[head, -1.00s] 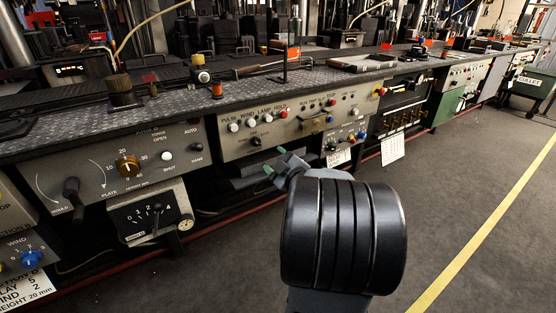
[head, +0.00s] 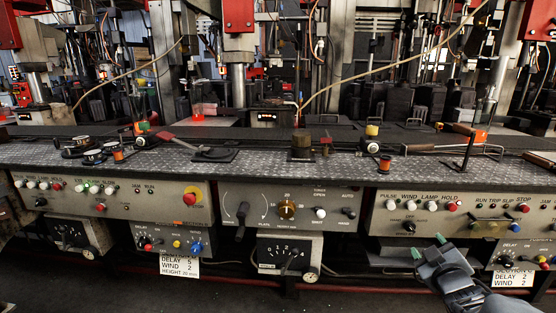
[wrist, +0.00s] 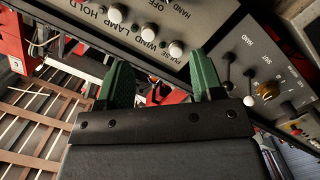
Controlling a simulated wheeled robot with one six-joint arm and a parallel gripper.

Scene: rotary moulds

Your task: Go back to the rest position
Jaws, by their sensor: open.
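My gripper (head: 429,247) is at the lower right of the head view, in front of the bench and just below the right-hand control panel (head: 455,212). Its two green-tipped fingers are apart, with nothing seen between them. In the wrist view my gripper (wrist: 160,82) also shows open and empty, its green fingers spread. Beyond the fingers is a panel with white knobs (wrist: 148,32). Whether the fingertips touch anything is not seen; they look clear of the panel.
Dark floor (head: 230,292) lies open in front.

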